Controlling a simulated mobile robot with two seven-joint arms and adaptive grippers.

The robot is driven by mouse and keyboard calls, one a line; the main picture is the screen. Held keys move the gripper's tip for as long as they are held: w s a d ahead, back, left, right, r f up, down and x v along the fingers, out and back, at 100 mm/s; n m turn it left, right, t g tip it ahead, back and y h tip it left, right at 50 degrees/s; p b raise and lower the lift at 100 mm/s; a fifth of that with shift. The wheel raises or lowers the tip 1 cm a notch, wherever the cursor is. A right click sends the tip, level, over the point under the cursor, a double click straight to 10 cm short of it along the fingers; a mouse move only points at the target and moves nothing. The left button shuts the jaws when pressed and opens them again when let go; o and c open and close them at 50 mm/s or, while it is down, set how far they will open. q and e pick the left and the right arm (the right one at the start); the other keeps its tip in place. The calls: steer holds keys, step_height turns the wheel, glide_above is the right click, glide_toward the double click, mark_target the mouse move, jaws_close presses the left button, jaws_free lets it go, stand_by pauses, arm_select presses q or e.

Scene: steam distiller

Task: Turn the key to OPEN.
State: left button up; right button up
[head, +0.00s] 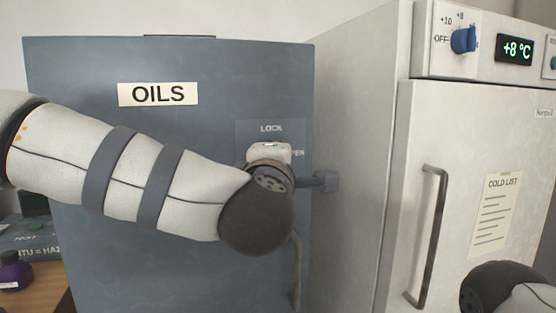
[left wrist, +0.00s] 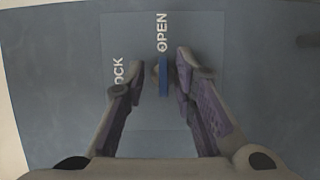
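The key (left wrist: 164,78) shows in the left wrist view as a blue bar on a small dark round base, on the lock plate (left wrist: 140,120). Its long side lies in line with the word OPEN (left wrist: 162,32); the word LOCK (left wrist: 118,72) is off to the left, partly covered. My left gripper (left wrist: 154,73) is open around the key. One finger is close to its right side; the other stands clear on its left. In the head view my left wrist hides the key and fingertips in front of the blue-grey OILS cabinet (head: 75,80). My right gripper is not in view.
A white fridge (head: 365,130) with a vertical handle (head: 433,235), a blue dial (head: 463,40) and a +8 °C display (head: 514,49) stands to the right. My right arm shows at the lower right. A purple-black bottle (head: 14,272) stands at the lower left.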

arm_select(q)
steer(key=shift+s+d+f, duration=0.1)
steer(key=shift+s, duration=0.05)
steer(key=s+a, duration=0.1)
steer(key=s, duration=1.1)
steer(key=s+a+f+m+g+h, duration=0.15)
steer(key=f+m+g, duration=0.3)
steer(key=f, duration=1.25)
steer(key=s+a+f+m+g, duration=0.25)
steer(key=f+m+g, duration=0.2)
steer(key=f, duration=1.25)
steer(key=s+a+f+m+g, duration=0.4)
steer(key=s+a+f, duration=0.2)
steer(key=s+f, duration=0.45)
steer(key=s+a+f+m+g+y, duration=0.1)
steer(key=s+a+f+g, duration=0.2)
steer(key=s+a, duration=0.2)
steer(key=s+a+f+m+g+y, duration=0.1)
steer(key=s+a, duration=0.5)
steer(key=s, duration=0.6)
step_height(320, 180, down, 4)
steer(key=shift+r+m+g+y, duration=0.3)
steer(key=shift+m+g, duration=0.5)
steer(key=shift+g, duration=0.4)
steer(key=shift+o, duration=0.5)
